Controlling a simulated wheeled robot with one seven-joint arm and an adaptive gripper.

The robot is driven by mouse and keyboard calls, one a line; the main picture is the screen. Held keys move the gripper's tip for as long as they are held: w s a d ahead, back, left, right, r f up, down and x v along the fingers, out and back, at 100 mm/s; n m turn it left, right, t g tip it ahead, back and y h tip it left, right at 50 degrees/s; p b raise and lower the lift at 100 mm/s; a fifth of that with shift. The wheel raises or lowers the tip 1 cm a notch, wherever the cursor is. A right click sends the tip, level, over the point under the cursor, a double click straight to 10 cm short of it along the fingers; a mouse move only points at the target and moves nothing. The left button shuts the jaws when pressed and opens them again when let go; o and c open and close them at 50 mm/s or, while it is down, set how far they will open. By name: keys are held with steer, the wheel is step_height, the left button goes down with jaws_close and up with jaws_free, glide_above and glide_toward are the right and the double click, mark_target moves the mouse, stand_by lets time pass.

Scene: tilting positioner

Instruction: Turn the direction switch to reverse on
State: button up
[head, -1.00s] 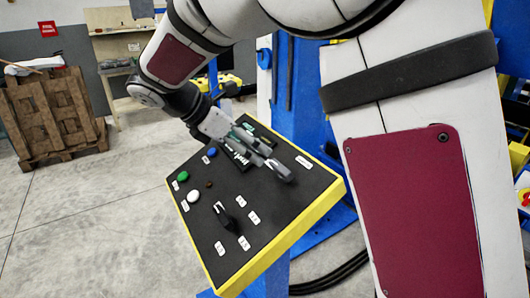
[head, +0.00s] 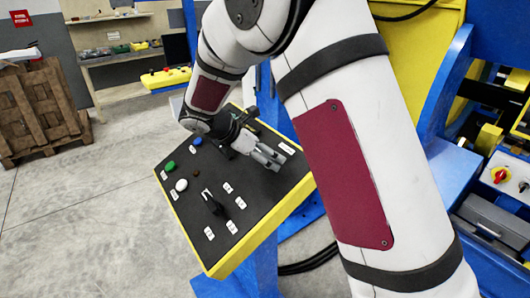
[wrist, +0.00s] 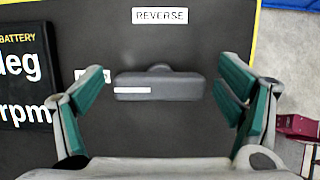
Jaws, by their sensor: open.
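The direction switch (wrist: 158,86) is a dark grey bar-shaped knob in the wrist view. It lies crosswise, with a white line on its left half pointing left. A label reading REVERSE (wrist: 160,16) is above it. Another label (wrist: 88,76) at its left is partly hidden by a finger. My gripper (wrist: 164,88) is open, its green-padded fingers on either side of the knob with gaps at both ends. Whether they reach down to knob height I cannot tell. In the head view my gripper (head: 270,157) is over the panel's far right part and hides the switch.
The tilted black panel (head: 250,190) has a yellow rim. It carries a black selector (head: 212,203) among small labels, and green (head: 170,165), white (head: 181,185) and blue (head: 197,141) buttons. A battery display (wrist: 25,70) is left of the knob. Blue and yellow machinery stands at right.

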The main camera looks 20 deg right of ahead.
steer(key=c, duration=1.1)
steer(key=shift+c, duration=0.2)
steer(key=shift+m, duration=0.4)
steer(key=m+g+b, duration=0.1)
steer(key=m, duration=0.2)
steer(key=shift+f, duration=0.1)
steer(key=m+g+b, duration=0.1)
steer(key=m, duration=0.2)
steer(key=m+b, duration=0.1)
steer(key=m, duration=0.2)
steer(key=shift+s+g, duration=0.1)
steer(key=shift+g, duration=0.3)
steer(key=m+g+y+b, duration=0.1)
steer(key=m, duration=0.3)
steer(key=shift+s+m, duration=0.15)
steer(key=shift+m, duration=0.15)
steer(key=m+y, duration=0.1)
steer(key=m, duration=0.3)
steer(key=shift+a+f+g, duration=0.1)
steer(key=shift+a+g, duration=0.05)
steer(key=shift+g, duration=0.25)
steer(key=shift+s+m, duration=0.1)
steer(key=shift+m, duration=0.2)
